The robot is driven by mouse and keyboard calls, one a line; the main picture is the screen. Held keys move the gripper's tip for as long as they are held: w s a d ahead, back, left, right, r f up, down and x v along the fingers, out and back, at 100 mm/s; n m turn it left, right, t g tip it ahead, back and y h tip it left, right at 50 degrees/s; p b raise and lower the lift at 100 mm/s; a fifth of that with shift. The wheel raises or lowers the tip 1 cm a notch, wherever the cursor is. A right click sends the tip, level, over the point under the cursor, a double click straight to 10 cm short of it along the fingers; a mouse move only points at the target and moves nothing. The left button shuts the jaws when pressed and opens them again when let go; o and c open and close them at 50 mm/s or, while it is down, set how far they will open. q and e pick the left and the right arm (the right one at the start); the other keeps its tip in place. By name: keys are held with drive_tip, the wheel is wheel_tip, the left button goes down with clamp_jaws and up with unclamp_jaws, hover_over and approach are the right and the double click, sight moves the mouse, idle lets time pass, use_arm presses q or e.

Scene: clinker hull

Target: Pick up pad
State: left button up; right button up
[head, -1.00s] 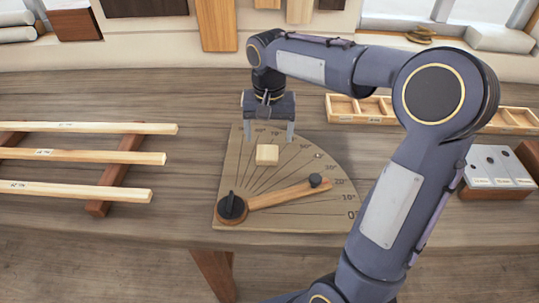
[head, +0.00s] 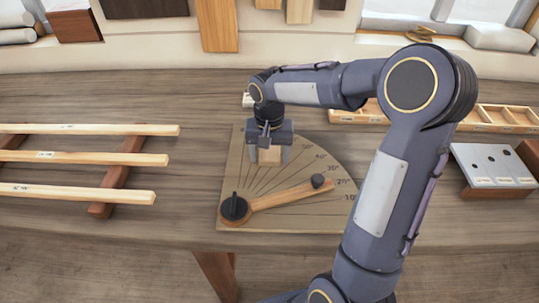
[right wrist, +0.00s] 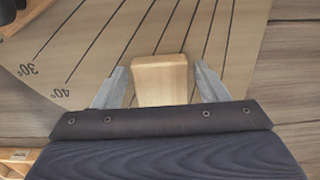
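The pad is a small pale wooden block (head: 269,156) on the fan-shaped angle board (head: 290,214). My right gripper (head: 269,160) is over it, with one finger on each side. In the right wrist view the pad (right wrist: 161,78) sits between the two grey fingers (right wrist: 160,88), with a visible gap on each side. The right gripper is open. Its body hides part of the pad. My left gripper is not in view.
A wooden pointer arm (head: 285,194) with dark knobs lies across the board. Wooden strips on a rack (head: 85,160) are at left. A compartment tray (head: 500,117) and a grey-topped block (head: 492,165) are at right.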

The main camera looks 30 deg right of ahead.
drive_tip(key=c, duration=0.7)
drive_tip(key=shift+c, duration=0.2)
